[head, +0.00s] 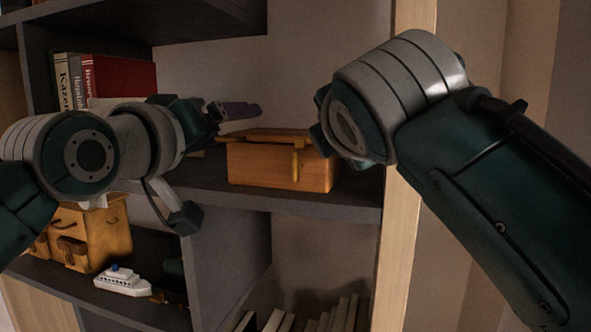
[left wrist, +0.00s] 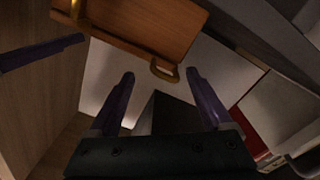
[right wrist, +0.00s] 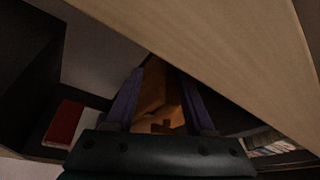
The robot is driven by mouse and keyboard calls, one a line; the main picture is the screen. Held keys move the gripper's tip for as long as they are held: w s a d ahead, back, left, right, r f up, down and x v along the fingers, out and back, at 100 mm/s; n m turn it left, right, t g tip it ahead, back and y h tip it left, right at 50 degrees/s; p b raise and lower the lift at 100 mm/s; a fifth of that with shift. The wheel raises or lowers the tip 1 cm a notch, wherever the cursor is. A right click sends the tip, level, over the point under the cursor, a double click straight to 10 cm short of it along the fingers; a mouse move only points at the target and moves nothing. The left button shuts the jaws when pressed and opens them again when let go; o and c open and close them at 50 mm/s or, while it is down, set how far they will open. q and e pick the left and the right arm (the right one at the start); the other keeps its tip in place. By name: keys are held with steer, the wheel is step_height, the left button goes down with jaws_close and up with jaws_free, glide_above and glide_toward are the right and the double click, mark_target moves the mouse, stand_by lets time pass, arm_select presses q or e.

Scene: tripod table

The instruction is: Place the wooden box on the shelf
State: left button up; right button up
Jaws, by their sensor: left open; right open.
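The wooden box (head: 275,170), orange-brown with a brass clasp and a lid, sits on the dark middle shelf (head: 345,205) near its right end. My left gripper (head: 237,110) is open and empty, just above and left of the box. In the left wrist view the box (left wrist: 150,30) with its side handle lies beyond the open fingers (left wrist: 160,76), apart from them. My right gripper is hidden behind its wrist in the head view. In the right wrist view its open fingers (right wrist: 160,73) point toward the box (right wrist: 155,100); I cannot tell whether they touch it.
Books (head: 105,75) stand on the middle shelf at left. Below are a tan satchel-like case (head: 95,238), a white toy ship (head: 122,281) and a row of books (head: 335,318). A pale wooden upright (head: 402,235) bounds the shelf at right, close to my right arm.

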arm_select(q)
steer(key=v, duration=0.8)
steer(key=shift+w, duration=0.1)
arm_select(e)
steer(key=o, duration=0.4)
steer(key=v, duration=0.7)
steer(key=shift+s, duration=0.3)
steer(key=shift+s, duration=0.1)
